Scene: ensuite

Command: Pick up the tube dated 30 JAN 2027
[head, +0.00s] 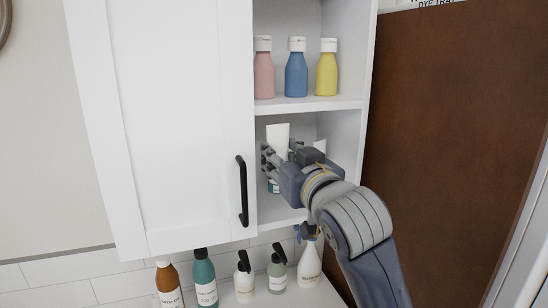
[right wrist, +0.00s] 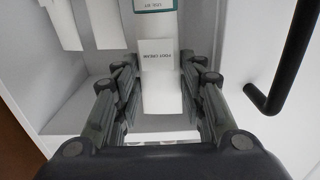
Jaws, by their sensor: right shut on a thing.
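A white tube (head: 277,136) with a teal lower end stands in the lower compartment of the wall cabinet. My right gripper (head: 274,162) reaches into that compartment and is shut on this tube. In the right wrist view the tube (right wrist: 160,62) sits between the fingers of the gripper (right wrist: 163,82). It reads "FOOT CREAM", with a teal band above that seems to say "USE BY". The date cannot be read. Other white tubes (right wrist: 62,22) stand beside it. My left gripper is not in view.
Pink (head: 264,75), blue (head: 296,75) and yellow (head: 326,75) bottles stand on the shelf above. A white door (head: 170,120) with a black handle (head: 242,190) is left of the opening. Several pump bottles (head: 205,280) stand below. A brown panel (head: 450,120) is at the right.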

